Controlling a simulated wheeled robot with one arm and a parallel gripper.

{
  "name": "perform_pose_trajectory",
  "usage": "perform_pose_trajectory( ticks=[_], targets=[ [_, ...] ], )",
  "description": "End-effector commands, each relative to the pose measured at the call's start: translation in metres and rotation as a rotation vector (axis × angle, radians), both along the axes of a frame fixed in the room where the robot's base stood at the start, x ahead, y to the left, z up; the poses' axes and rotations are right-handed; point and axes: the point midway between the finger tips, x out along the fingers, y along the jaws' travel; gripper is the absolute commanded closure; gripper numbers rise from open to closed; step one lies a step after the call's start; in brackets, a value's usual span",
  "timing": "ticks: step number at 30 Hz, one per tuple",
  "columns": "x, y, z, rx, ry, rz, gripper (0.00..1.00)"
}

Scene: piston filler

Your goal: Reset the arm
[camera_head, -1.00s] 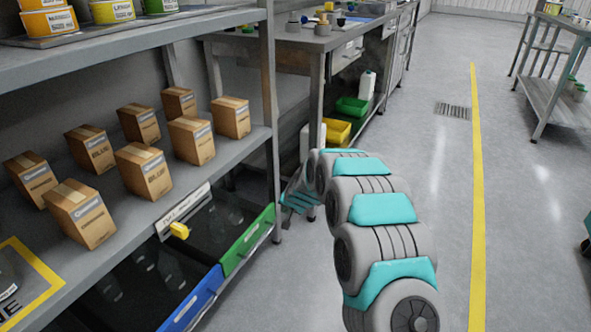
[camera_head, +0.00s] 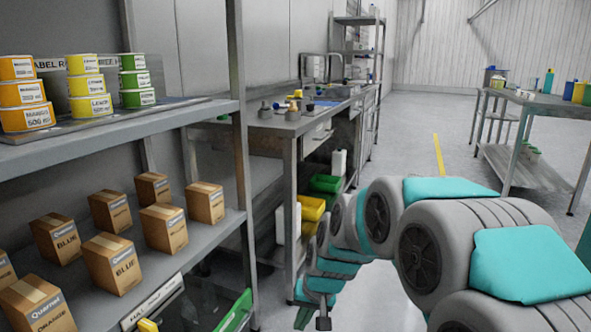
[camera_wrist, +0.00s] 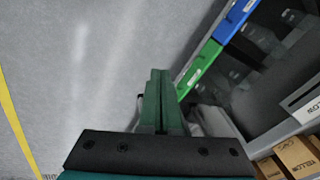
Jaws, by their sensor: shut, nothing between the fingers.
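My gripper (camera_wrist: 160,78) shows in the wrist view as two green fingers pressed together, with nothing between them. Below the fingers is a dark bolted plate. In the wrist view the fingers are over grey floor (camera_wrist: 70,70), just left of the green-fronted bin (camera_wrist: 200,68). In the head view my arm stretches from the lower right towards the middle. It hangs down at its far end, where my gripper (camera_head: 304,316) is small and near the bottom edge, in front of the workbench (camera_head: 290,132) and right of the shelf rack.
The shelf rack (camera_head: 243,160) at left holds several brown boxes (camera_head: 164,228) and stacked labelled tubs (camera_head: 89,83). A green bin (camera_head: 235,312) sits low on it. A yellow bin (camera_head: 311,207) is under the workbench. A metal table (camera_head: 510,97) stands at right. Floor between is clear.

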Motion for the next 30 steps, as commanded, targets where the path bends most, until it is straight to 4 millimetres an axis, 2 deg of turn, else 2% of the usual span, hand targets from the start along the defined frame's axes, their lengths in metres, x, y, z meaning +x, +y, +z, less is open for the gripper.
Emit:
perform_pose_trajectory(
  ticks=[2,8,18,21,24,30],
  targets=[
    [-0.030,-0.016,0.014,-0.024,0.023,0.014,1.00],
    [-0.109,-0.054,0.032,-0.088,0.102,0.041,1.00],
    [-0.248,-0.113,0.047,-0.200,0.254,0.055,1.00],
    [-0.279,-0.125,0.048,-0.223,0.290,0.052,1.00],
    [-0.302,-0.132,0.047,-0.239,0.322,0.050,1.00],
    [-0.317,-0.137,0.047,-0.251,0.338,0.047,1.00]
  ],
)
